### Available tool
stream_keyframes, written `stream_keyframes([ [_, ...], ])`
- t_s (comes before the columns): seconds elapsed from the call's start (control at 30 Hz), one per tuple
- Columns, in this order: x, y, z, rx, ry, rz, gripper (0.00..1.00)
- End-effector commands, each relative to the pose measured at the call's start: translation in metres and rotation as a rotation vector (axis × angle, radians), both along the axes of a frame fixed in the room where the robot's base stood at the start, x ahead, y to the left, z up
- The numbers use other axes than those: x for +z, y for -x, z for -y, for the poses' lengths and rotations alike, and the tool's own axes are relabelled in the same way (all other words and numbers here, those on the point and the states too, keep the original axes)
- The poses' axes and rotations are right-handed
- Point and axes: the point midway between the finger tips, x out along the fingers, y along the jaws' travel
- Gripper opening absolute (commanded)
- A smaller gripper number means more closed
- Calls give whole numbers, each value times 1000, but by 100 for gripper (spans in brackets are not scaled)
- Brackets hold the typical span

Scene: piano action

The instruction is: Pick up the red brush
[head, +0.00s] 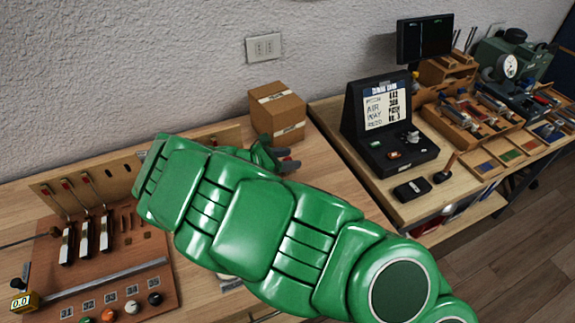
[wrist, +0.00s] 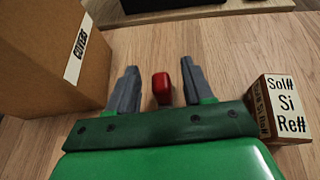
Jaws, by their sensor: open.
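A small red block-like end, which looks like the red brush (wrist: 162,86), shows in the wrist view between my gripper's two grey fingers. Only this short red part is visible; the rest is hidden behind the gripper's palm edge. My gripper (wrist: 160,84) is open, one finger on each side of the red part, with a visible gap on both sides. In the head view my gripper (head: 286,159) is over the wooden bench beside the cardboard box, and I cannot make out the brush there.
A cardboard box (head: 277,112) stands close by, at the left in the wrist view (wrist: 50,50). A lettered wooden block (wrist: 283,108) is at the right. A board with levers and knobs (head: 110,262) lies at left. A second bench holds a black case (head: 405,161) and tool trays.

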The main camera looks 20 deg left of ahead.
Motion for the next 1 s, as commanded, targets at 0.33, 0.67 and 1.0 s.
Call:
stream_keyframes([
  [0.33,-9,-16,13,0,0,0,51],
  [0.67,-9,-16,13,-1,0,0,13],
  [1.0,-8,-16,13,-1,0,0,0],
])
